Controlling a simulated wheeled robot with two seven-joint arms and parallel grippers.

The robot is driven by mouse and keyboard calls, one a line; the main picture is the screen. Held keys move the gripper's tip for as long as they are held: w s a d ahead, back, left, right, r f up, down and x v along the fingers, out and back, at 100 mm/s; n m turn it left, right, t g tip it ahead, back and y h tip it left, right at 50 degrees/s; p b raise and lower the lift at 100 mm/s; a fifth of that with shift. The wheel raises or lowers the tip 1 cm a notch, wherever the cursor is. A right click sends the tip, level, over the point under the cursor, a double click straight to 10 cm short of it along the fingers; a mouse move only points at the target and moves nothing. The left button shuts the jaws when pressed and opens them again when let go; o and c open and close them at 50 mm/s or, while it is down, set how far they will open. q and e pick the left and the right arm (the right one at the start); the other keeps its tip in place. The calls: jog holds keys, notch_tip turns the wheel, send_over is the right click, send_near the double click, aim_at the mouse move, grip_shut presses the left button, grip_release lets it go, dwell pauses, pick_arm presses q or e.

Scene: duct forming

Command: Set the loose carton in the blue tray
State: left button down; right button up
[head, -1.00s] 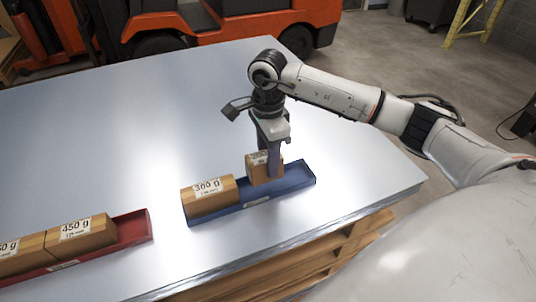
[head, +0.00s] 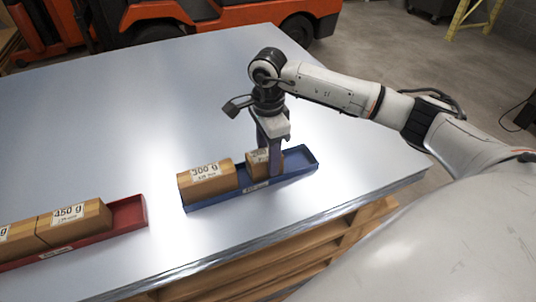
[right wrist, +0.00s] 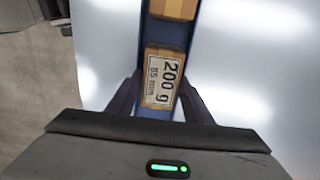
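The carton (head: 257,166), a small brown box labelled 200 g, rests in the blue tray (head: 300,163), just right of the 300 g carton (head: 207,184). In the right wrist view the 200 g carton (right wrist: 161,82) stands lengthwise in the tray. My right gripper (head: 269,160) reaches down over it, one finger on each side across the tray. In the right wrist view the fingers (right wrist: 160,98) are spread wider than the carton, with the tray showing between carton and right finger. My left gripper is not in view.
A red tray (head: 130,213) with a 450 g carton (head: 73,225) and another beside it stands at the left. The blue tray's right end is empty. The metal table (head: 110,120) is clear behind the trays; its front edge is close to them.

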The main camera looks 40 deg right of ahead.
jog(key=shift+o, duration=1.3)
notch_tip(320, 180, up, 10)
jog(key=shift+r, duration=0.2)
